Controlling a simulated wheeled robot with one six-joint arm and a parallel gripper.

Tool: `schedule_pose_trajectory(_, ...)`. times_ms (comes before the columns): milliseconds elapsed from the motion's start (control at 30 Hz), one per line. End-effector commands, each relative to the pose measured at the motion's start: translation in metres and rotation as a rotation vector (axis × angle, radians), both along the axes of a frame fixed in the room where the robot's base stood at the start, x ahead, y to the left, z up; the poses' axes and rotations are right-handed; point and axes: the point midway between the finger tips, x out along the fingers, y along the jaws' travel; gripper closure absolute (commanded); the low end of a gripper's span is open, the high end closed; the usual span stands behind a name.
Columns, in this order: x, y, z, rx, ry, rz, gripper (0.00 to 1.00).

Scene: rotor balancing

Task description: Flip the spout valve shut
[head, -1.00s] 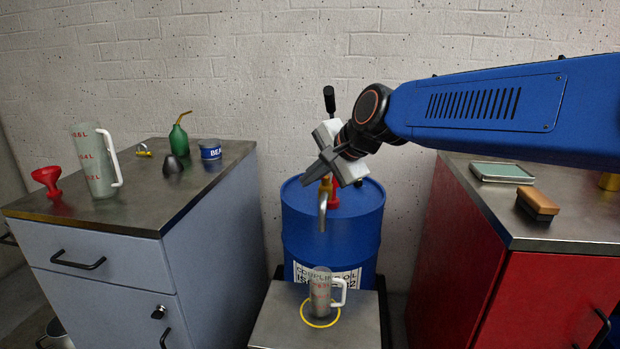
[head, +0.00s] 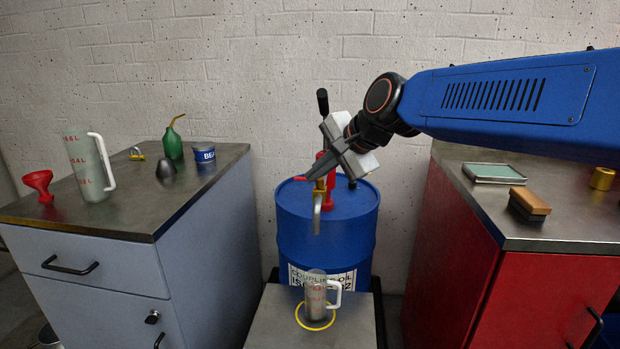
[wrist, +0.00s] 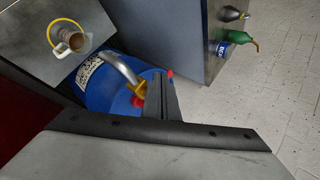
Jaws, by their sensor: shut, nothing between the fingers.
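The blue oil drum (head: 345,228) carries a red pump fitting (head: 330,164) with a brass valve (head: 319,186) and a grey spout (head: 317,214) bending down. A small red lever tip (head: 300,178) shows left of the valve; it also shows in the wrist view (wrist: 170,73). My gripper (head: 312,175) is shut and empty, its fingertips over the valve and close to the lever tip; the fingers (wrist: 160,94) hide part of the lever in the wrist view. I cannot tell whether they touch. A clear measuring jug (head: 316,300) with contents stands upright below the spout.
The jug stands within a yellow ring (head: 301,321) on a grey platform (head: 268,328). The left cabinet (head: 95,265) bears a large jug, red funnel, green oil can and blue tin. The red cabinet (head: 456,262) at right bears a tray and a brush.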

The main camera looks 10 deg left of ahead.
Motion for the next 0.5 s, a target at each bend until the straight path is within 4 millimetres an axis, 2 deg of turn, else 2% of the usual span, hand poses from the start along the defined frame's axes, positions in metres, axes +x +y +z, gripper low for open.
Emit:
schedule_pose_trajectory(100,-0.009,-0.016,0.018,0.003,-0.003,-0.001,1.00)
schedule_pose_trajectory(500,-0.041,-0.064,0.071,0.001,-0.002,-0.001,1.00)
